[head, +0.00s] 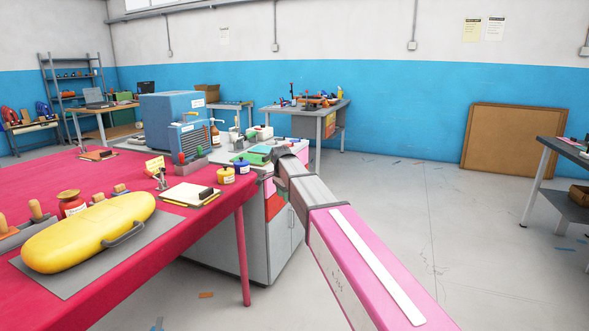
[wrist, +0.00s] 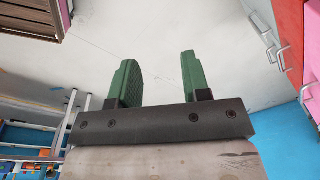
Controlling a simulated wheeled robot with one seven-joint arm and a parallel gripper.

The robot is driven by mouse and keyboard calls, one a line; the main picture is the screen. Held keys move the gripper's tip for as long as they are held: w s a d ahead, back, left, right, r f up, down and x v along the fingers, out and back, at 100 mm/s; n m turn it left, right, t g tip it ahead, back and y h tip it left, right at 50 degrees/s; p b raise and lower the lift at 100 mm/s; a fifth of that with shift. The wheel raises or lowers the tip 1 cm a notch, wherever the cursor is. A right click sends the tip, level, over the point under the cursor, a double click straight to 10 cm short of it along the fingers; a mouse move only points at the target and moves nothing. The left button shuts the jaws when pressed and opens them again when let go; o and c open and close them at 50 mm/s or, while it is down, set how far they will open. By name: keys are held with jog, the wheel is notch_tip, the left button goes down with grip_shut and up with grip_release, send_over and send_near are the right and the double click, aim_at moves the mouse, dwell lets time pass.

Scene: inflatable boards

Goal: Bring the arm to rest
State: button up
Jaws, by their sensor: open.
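My gripper (wrist: 160,78) is open in the wrist view. Its two green ridged fingers stand well apart with nothing between them, and plain pale floor shows behind them. In the head view my pink and grey arm stretches from the lower right toward the grey workbench (head: 235,238). Its far end is beside the bench's right side, near top height. The fingers are hard to tell from the green items there, and I cannot tell whether anything touches.
A red-covered table (head: 130,258) at left holds a yellow inflatable board (head: 88,232), jars and tools. A blue machine (head: 172,120) stands behind. Cabinet fronts with handles (wrist: 283,55) are close at right in the wrist view. The floor (head: 400,220) to the right is mostly open.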

jog(key=s+d+f+n, duration=0.6)
jog(key=s+d+f, duration=0.5)
jog(key=s, duration=0.3)
jog(key=s+d+f+n+g, duration=0.1)
jog(key=s+d+f+n, duration=0.4)
jog(key=s+d+f, duration=0.7)
jog(key=s, duration=0.3)
jog(key=shift+d+n+y, duration=0.15)
jog(key=shift+n+y, duration=0.25)
